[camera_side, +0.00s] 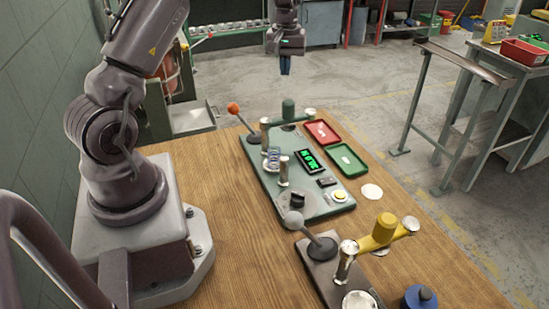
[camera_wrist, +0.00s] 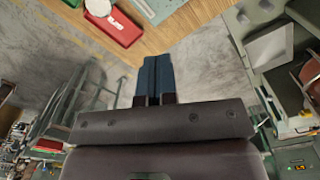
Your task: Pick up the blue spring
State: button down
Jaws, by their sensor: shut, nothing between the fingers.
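The blue spring (camera_side: 272,159), a small pale-blue coil, stands on the green coiler base (camera_side: 262,181), beside a silver post. My gripper (camera_side: 285,70) hangs in the air with its fingers pointing down, well above and beyond the spring in the side view. Its dark blue fingers are shut together and empty; they also show in the wrist view (camera_wrist: 155,77). The spring cannot be made out in the wrist view.
The green coiler carries an orange-knobbed lever (camera_side: 233,108), a green arm (camera_side: 288,112) and a lit display (camera_side: 311,160). A red tray (camera_side: 322,133) and a green tray (camera_side: 347,161) lie beside it. A yellow-armed device (camera_side: 383,233) stands nearer. The wooden table's (camera_side: 215,225) left side is mostly clear.

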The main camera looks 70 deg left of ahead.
jog(key=c, duration=0.7)
grip_release()
jog(key=shift+o, duration=0.2)
jog(key=w+d+m, duration=0.2)
jog(key=w+d, duration=0.2)
jog(key=d, duration=0.4)
jog(key=s+d+m+y, duration=0.1)
jog(key=d, duration=0.7)
jog(key=n+y, duration=0.4)
jog(key=n, duration=0.4)
send_near(275, 150)
jog(key=shift+h, duration=0.3)
jog(key=x, duration=1)
jog(key=shift+a+f, duration=0.3)
jog(key=shift+a, duration=0.1)
